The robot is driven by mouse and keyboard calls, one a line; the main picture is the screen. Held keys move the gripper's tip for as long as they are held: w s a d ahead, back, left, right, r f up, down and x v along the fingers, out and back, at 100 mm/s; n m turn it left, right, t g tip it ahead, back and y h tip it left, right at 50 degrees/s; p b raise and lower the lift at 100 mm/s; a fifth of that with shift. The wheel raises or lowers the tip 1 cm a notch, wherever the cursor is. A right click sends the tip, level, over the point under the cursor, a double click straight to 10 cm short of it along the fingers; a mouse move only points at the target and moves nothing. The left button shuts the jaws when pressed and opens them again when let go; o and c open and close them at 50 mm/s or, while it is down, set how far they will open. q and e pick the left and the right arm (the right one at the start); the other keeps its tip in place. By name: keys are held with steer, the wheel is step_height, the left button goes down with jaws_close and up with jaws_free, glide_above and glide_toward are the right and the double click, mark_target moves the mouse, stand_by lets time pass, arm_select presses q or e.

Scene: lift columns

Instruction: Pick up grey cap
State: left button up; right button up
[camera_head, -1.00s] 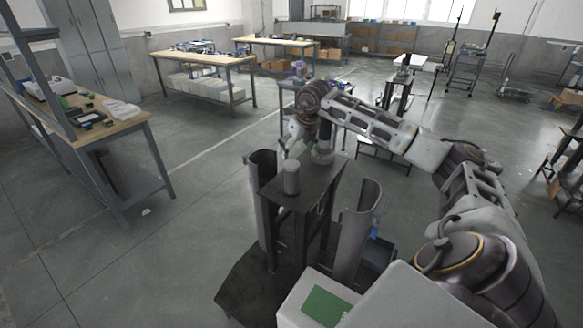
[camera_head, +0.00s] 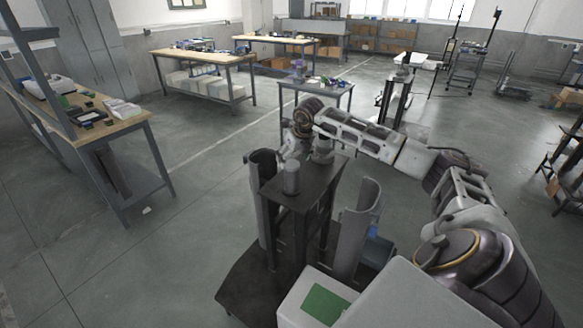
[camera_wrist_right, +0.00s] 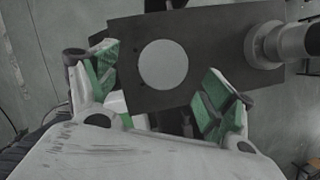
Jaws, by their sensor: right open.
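A grey cylindrical cap (camera_head: 291,178) stands upright on the small dark table (camera_head: 300,198) in the head view. My right gripper (camera_head: 286,154) is above the table's far left side, partly hidden by the wrist. In the right wrist view the jaws (camera_wrist_right: 158,92) are open and empty. A round grey top (camera_wrist_right: 163,64) lies between and a little beyond the fingertips, apart from both. Another grey cylinder (camera_wrist_right: 283,42) is at the right. I cannot match these two surely between views. My left gripper is not in view.
Curved grey upright shells stand left (camera_head: 262,205) and right (camera_head: 357,222) of the small table. A white box with a green top (camera_head: 325,304) is in front. Workbenches (camera_head: 200,62) stand farther back.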

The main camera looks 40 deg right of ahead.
mark_target(292, 164)
steer(key=shift+d+p+x, duration=0.1)
steer(key=shift+p+x, duration=0.25)
steer(key=shift+x, duration=0.85)
steer(key=shift+d+p+x, duration=0.15)
steer(key=shift+p+x, duration=0.15)
steer(key=shift+x, duration=0.9)
steer(key=shift+s, duration=0.2)
steer(key=c, duration=1.1)
